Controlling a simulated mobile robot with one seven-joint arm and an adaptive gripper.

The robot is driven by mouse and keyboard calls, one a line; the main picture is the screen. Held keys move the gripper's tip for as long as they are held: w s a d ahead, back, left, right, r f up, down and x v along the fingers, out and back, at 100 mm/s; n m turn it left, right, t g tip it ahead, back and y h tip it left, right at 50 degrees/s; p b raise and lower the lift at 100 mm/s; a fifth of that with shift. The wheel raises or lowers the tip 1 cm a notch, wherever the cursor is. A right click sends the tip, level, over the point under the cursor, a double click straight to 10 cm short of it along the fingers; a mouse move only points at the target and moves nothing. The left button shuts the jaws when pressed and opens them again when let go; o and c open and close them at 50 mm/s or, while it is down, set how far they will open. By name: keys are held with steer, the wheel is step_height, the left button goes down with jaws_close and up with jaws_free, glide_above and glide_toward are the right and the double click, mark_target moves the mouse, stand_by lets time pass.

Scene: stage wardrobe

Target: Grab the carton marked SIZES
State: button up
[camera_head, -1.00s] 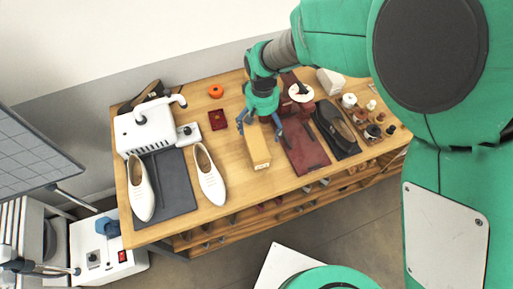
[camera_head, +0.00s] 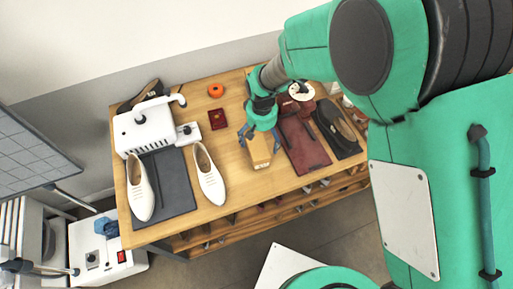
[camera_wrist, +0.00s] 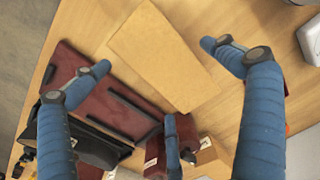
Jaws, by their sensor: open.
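The carton (camera_head: 260,155) is a long tan box lying on the wooden table. Its near end carries small marking that I cannot read with certainty. In the wrist view the carton (camera_wrist: 165,55) shows a plain tan top. My gripper (camera_head: 261,136) has blue fingers and is over the far part of the carton, which it partly hides. In the wrist view my gripper (camera_wrist: 158,75) is open, its fingers spread apart with the carton seen between and beyond them. No grip on the carton shows.
White shoes (camera_head: 209,175) stand to the left on and beside a dark mat (camera_head: 175,190).

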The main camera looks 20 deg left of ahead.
steer(key=shift+s+a+f+b, duration=0.15)
steer(key=shift+f+b, duration=0.25)
steer(key=shift+f, duration=2.2)
steer(key=c, duration=1.4)
steer(key=shift+r, duration=0.15)
steer(key=shift+c, duration=0.2)
steer(key=shift+r, duration=0.55)
steer(key=shift+s+d+r+p, duration=0.15)
steer(key=shift+r+p, duration=0.05)
steer(key=shift+r, duration=0.4)
steer(key=shift+s+d+r+p, duration=0.15)
steer(key=shift+r, duration=0.45)
steer(key=s+d+r+p, duration=0.1)
steer(key=s+d, duration=0.9)
steer(key=s, duration=0.1)
steer(key=shift+s+r, duration=0.15)
steer(key=shift+s, duration=0.1)
